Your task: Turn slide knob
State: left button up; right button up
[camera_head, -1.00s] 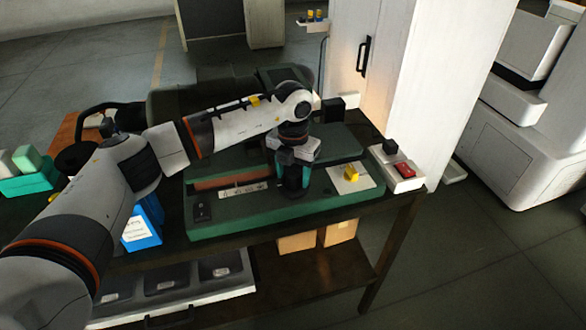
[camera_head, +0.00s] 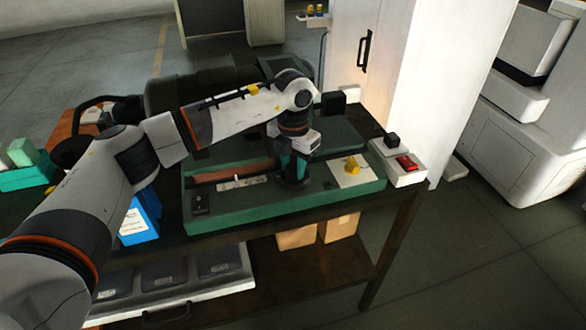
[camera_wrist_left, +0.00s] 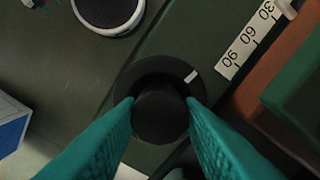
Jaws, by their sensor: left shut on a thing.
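The slide knob (camera_wrist_left: 160,112) is a round black knob with a flange and a short white mark at its upper right in the left wrist view. My left gripper (camera_wrist_left: 160,106) has its teal fingers shut on the knob, one on each side. In the head view the left gripper (camera_head: 293,168) points down onto the green fixture (camera_head: 335,202), and its body largely hides the knob. A white scale (camera_wrist_left: 245,45) with 30, 60 and 90 lies beside the knob, next to a reddish-brown slide bar (camera_wrist_left: 280,75). A small white pointer (camera_wrist_left: 285,9) sits near the 30. My right gripper is not in view.
A yellow knob (camera_head: 352,165) on a white plate stands to the right. A white box with a red switch (camera_head: 406,162) is at the table's right end. A blue box (camera_head: 140,220) stands left of the fixture. A white cabinet (camera_head: 345,50) rises behind.

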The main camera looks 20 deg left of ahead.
aim_at(294, 166)
pick_arm(q)
jog(key=m+b, duration=0.2)
jog(key=m, duration=0.1)
jog(key=shift+f+b, duration=0.1)
jog(key=shift+b, duration=0.25)
jog(key=shift+m+b, duration=0.8)
jog(key=shift+m, duration=0.5)
jog(key=shift+r, duration=0.2)
jog(key=o, duration=1)
jog(key=shift+c, duration=0.2)
notch_tip(294, 166, up, 12)
jog(key=b, duration=0.3)
jog(key=shift+d, duration=0.1)
